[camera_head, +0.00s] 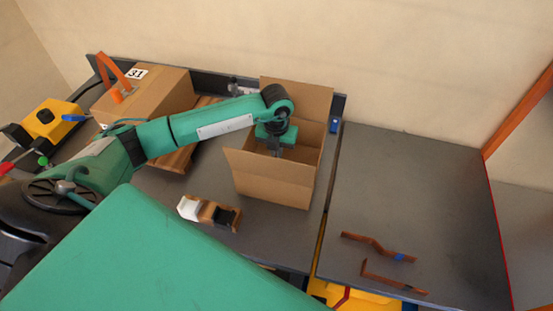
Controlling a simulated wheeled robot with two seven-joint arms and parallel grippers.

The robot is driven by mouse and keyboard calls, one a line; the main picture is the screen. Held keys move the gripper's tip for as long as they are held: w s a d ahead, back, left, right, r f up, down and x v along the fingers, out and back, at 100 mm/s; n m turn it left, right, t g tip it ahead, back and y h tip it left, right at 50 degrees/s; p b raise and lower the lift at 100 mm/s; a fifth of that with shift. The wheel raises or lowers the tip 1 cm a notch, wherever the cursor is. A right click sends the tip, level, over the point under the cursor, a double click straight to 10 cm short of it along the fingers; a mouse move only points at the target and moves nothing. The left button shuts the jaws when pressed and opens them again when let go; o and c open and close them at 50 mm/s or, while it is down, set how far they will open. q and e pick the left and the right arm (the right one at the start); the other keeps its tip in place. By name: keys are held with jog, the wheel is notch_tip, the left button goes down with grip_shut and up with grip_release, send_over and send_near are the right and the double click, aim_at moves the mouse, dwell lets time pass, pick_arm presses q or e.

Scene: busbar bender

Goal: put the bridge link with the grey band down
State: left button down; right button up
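My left arm comes in from the left and reaches over the open cardboard box (272,183). My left gripper (275,150) points down into the box. Its fingertips are small and dark, partly lost in the box, so I cannot tell whether they are shut or hold anything. I make out no bridge link with a grey band; the inside of the box is mostly hidden. Two copper-coloured bent links lie on the right-hand table: one with a blue band (378,246) and one with a dark band (385,281). My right gripper is not in view.
A wooden block holder (208,213) with a white and a black part stands left of the box. A closed carton (150,92) marked 31 and a yellow machine (52,120) stand further left. Most of the right-hand table (420,190) is clear.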

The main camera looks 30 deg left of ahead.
pick_arm(q)
notch_tip(320, 180, down, 4)
jog(key=shift+p, duration=0.4)
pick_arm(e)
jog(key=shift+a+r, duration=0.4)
pick_arm(q)
jog(key=shift+f, duration=0.1)
jog(key=shift+f, duration=0.15)
jog(key=c, duration=1.6)
grip_release()
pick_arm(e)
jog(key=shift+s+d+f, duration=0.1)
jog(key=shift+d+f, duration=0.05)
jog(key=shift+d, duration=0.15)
